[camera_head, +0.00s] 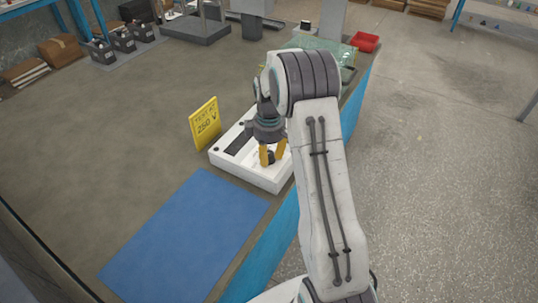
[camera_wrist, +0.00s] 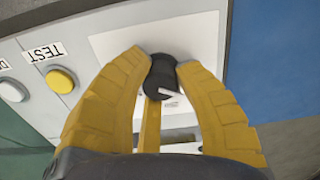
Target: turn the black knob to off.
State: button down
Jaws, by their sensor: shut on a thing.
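The black knob (camera_wrist: 161,75) sits on a white label panel of the tester and shows between my yellow fingers in the wrist view. A light pointer mark shows on its near side. My gripper (camera_wrist: 163,62) is shut on the knob, one finger on each side. In the head view my gripper (camera_head: 272,155) points down onto the white tester box (camera_head: 265,178), and a bit of the dark knob shows between the fingers. The label's print around the knob is mostly hidden by the fingers, so I cannot read the knob's setting.
A yellow button (camera_wrist: 61,79) marked TEST is beside the panel. A yellow sign (camera_head: 205,123) reading "TEST AT 250 V" stands left of the box. A blue mat (camera_head: 185,235) lies in front. A red tray (camera_head: 366,42) and several dark battery bins are further back.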

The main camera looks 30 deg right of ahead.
aim_at(269, 153)
jog(key=shift+s+f, duration=0.1)
jog(key=c, duration=0.9)
grip_release()
jog(key=shift+o, duration=0.2)
jog(key=shift+r, duration=0.2)
notch_tip(269, 153, up, 12)
jog(key=shift+f, duration=0.15)
